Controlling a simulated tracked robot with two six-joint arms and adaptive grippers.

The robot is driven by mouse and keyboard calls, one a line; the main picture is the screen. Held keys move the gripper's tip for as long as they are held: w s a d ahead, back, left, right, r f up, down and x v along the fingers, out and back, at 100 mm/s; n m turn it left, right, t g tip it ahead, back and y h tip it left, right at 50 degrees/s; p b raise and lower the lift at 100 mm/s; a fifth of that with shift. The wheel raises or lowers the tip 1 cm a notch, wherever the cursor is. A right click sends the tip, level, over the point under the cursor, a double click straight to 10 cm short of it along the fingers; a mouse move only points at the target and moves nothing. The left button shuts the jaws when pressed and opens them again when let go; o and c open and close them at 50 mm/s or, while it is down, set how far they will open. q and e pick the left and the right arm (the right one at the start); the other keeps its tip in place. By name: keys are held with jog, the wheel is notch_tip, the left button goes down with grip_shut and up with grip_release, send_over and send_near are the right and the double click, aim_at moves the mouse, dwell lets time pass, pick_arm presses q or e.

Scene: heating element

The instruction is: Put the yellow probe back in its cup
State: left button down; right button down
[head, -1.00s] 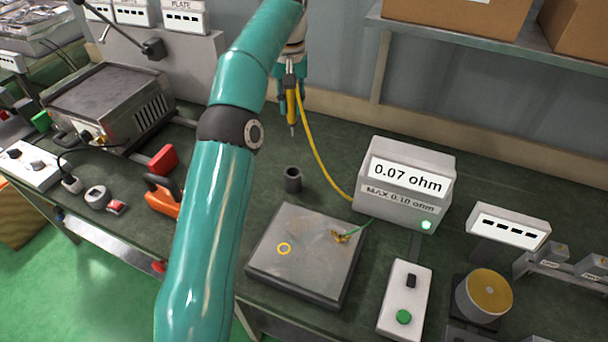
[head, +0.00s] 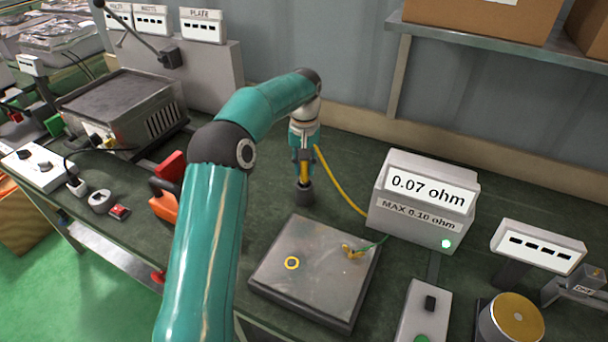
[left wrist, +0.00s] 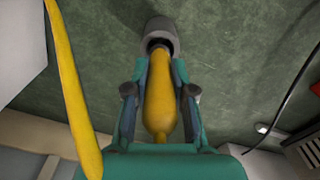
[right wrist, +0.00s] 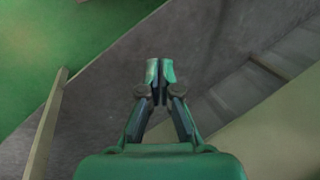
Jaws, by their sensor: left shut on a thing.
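My left gripper (head: 304,160) is shut on the yellow probe (head: 304,172) and points down over the dark grey cup (head: 304,193). In the left wrist view the yellow probe (left wrist: 160,100) lies between the fingers, with its narrow end at the mouth of the cup (left wrist: 160,32). The tip is hidden there, and how deep it sits I cannot tell. The yellow cable (head: 340,183) runs from the probe to the ohm meter (head: 420,200), which reads 0.07 ohm. My right gripper (right wrist: 159,72) shows only in its wrist view, its fingertips close together and empty.
A grey plate (head: 300,290) with a yellow ring and a green-wire clip lies in front of the cup. A control box with a green button (head: 424,310) stands front right. Green bench surface is clear around the cup.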

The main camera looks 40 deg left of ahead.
aim_at(304, 181)
pick_arm(q)
jog(key=shift+f, duration=1.6)
jog(key=shift+s, duration=0.1)
jog(key=shift+f, duration=0.15)
jog(key=c, duration=1)
grip_release()
jog(key=shift+r, duration=0.2)
notch_tip(304, 181, up, 12)
jog(key=shift+f+p, duration=0.1)
jog(key=shift+p, duration=0.75)
